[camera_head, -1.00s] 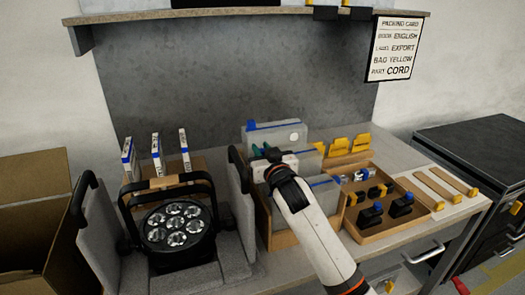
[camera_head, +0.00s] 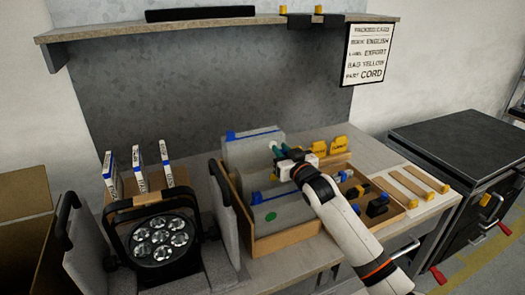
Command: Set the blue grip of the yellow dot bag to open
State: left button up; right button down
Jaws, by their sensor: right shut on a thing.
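Several grey bags with blue strips stand upright in a wooden box. The back bag (camera_head: 250,152) has a blue grip (camera_head: 231,136) at its left top. The front bag (camera_head: 290,212) bears a green dot (camera_head: 271,217) and has a blue grip (camera_head: 256,198) at its left. The middle bag is largely covered and no yellow dot shows. My right gripper (camera_head: 277,151) is at the right end of the bags' tops, between the back and front bags. It is shut, apparently on the middle bag's blue grip, which its fingers hide. My left gripper is out of view.
A black lamp (camera_head: 157,238) sits in grey foam at the left, next to white booklets (camera_head: 138,170). Right of the bags are yellow cards (camera_head: 338,145) and a wooden tray (camera_head: 395,218) with black parts. A packing card (camera_head: 369,54) reading BAG YELLOW hangs from the shelf (camera_head: 220,27).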

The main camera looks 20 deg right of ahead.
jog(key=shift+d, duration=1.45)
jog(key=c, duration=1.2)
grip_release()
jog(key=shift+w, duration=0.1)
jog(key=shift+c, duration=0.2)
jog(key=s+b, duration=0.1)
jog(key=s, duration=1.1)
jog(key=shift+d, duration=0.2)
